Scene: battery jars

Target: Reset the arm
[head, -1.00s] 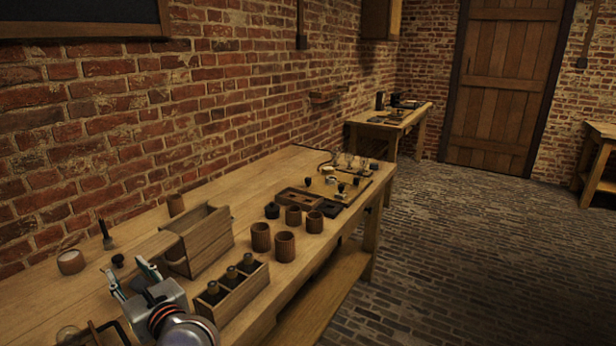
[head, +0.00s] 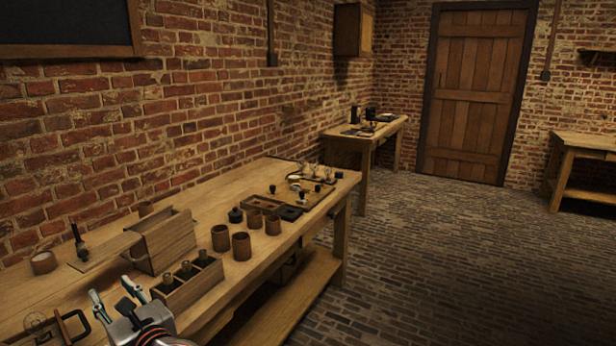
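My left gripper (head: 115,294) is at the lower left of the head view, over the near part of the long workbench (head: 312,205). Its two fingers are spread, with nothing seen between them. It is in front of and left of a wooden rack (head: 196,290) holding several dark bottle-like pieces. The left arm behind it is mostly cut off by the bottom edge. My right gripper is out of view.
A tall wooden box (head: 172,247) and a flat board (head: 104,250) are just beyond the gripper. Brown jars (head: 241,246) stand to the right. A black-handled wooden frame (head: 64,329) lies left of the gripper. The brick floor (head: 430,270) right of the bench is clear.

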